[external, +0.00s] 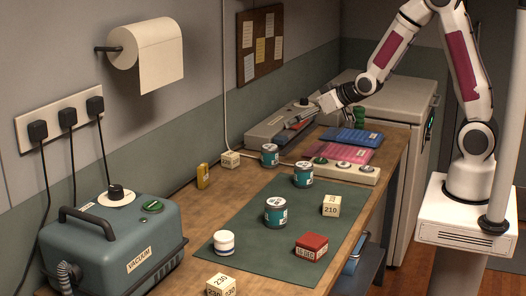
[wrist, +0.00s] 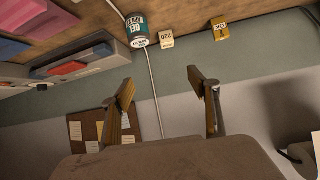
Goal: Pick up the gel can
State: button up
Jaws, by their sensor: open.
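In the external view my gripper (external: 322,103) hangs above the back of the table, away from the cans.
A 220 block (wrist: 166,39) and a yellow tin (wrist: 220,31) stand near the gel can. A 210 block (external: 331,206), a red box (external: 311,247) and a white jar (external: 224,242) are on the mat (external: 245,262). A vacuum unit (external: 120,245) fills the front left.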

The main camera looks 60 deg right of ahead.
jog(key=t, duration=0.1)
send_near(277, 149)
jog(key=w+a+r, duration=0.2)
jog(key=w+r, duration=0.1)
jog(key=shift+m+t+h, duration=0.4)
jog(key=shift+t+h, duration=0.3)
jog(key=f, duration=0.1)
jog(key=d+f, duration=0.1)
jog(key=f, duration=0.1)
jog(key=w+f, duration=0.1)
jog(key=f, duration=0.1)
jog(key=shift+w+d, duration=0.1)
jog(key=shift+d, duration=0.2)
jog(key=shift+d+f+t, duration=0.25)
jog(key=shift+f+t, duration=0.05)
jog(key=shift+f, duration=0.45)
jog(key=shift+w, duration=0.1)
jog(key=shift+x, duration=1.15)
jog(key=shift+w, duration=0.1)
